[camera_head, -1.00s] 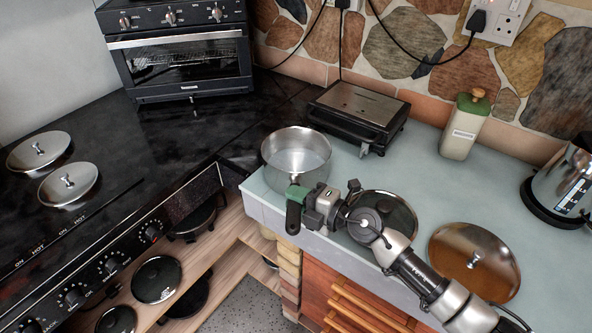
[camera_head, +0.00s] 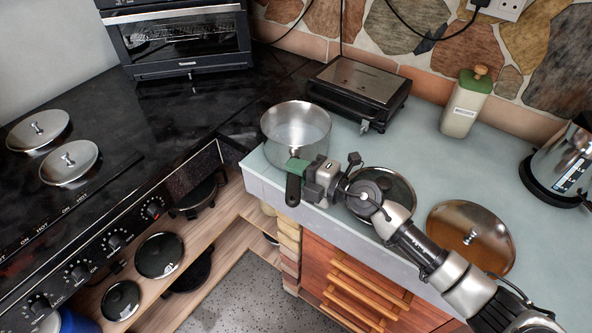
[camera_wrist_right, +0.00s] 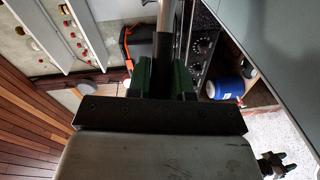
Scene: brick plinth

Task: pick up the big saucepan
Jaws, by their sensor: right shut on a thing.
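The big saucepan (camera_head: 297,132) is a shiny open metal pot at the left end of the pale counter (camera_head: 428,130). Its dark handle (camera_head: 293,190) points toward the front edge. My right gripper (camera_head: 299,172) is shut on the handle, its green fingers just in front of the pot. I cannot tell whether the pot's base touches the counter. In the right wrist view the dark handle (camera_wrist_right: 163,70) lies between the green fingers (camera_wrist_right: 163,80).
A black grill (camera_head: 357,92) stands behind the pot. Two lids, one dark (camera_head: 384,182) and one brown (camera_head: 470,238), lie to the right under or beside my arm. A bottle (camera_head: 464,104) and kettle (camera_head: 563,165) stand farther right. The stove (camera_head: 90,190) is left.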

